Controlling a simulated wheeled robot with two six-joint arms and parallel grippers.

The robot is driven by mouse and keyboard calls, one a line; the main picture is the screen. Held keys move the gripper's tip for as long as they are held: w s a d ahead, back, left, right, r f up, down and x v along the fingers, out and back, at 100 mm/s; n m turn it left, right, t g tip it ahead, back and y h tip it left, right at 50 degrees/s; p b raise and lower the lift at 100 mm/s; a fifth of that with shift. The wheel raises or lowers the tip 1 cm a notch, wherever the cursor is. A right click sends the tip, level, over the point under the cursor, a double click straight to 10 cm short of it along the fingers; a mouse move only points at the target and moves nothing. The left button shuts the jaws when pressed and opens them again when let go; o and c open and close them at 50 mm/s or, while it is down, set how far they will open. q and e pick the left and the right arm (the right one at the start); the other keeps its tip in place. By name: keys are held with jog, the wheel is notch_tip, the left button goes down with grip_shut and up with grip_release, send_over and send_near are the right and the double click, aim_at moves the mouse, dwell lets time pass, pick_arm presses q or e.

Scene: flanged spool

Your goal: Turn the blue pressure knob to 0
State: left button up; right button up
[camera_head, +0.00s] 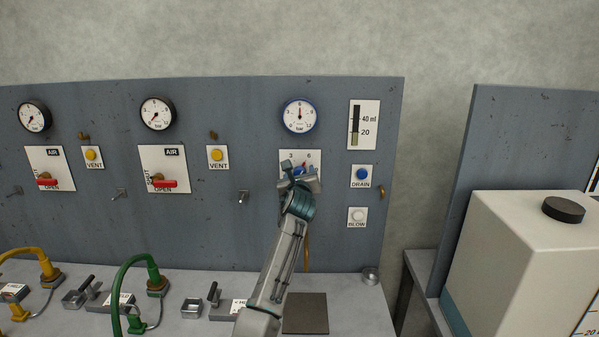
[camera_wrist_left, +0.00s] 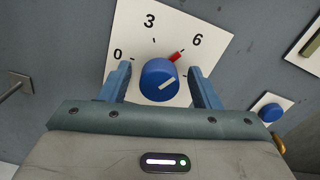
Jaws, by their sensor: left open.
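The blue pressure knob (camera_wrist_left: 159,80) sits on a white dial plate (camera_wrist_left: 186,24) marked 0, 3 and 6 in the left wrist view. A red mark (camera_wrist_left: 176,56) points from the knob's edge toward the 6 side, and a short white line crosses the knob's face. My left gripper (camera_wrist_left: 161,73) is open, with one blue finger on each side of the knob and small gaps visible. In the head view my left gripper (camera_head: 299,178) covers most of the knob and plate. The gauge (camera_head: 299,116) above has its needle near straight up. My right gripper is not in view.
The drain button (camera_head: 362,174) and blow button (camera_head: 357,216) are right of the knob. A metal peg (camera_head: 243,198) projects to its left. Red-handled valves (camera_head: 164,183) are farther left. Hoses and fittings stand on the bench (camera_head: 372,312) below.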

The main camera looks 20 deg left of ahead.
pick_arm(q)
jog(key=shift+w+a, duration=0.15)
jog(key=shift+w, duration=0.1)
jog(key=c, duration=1)
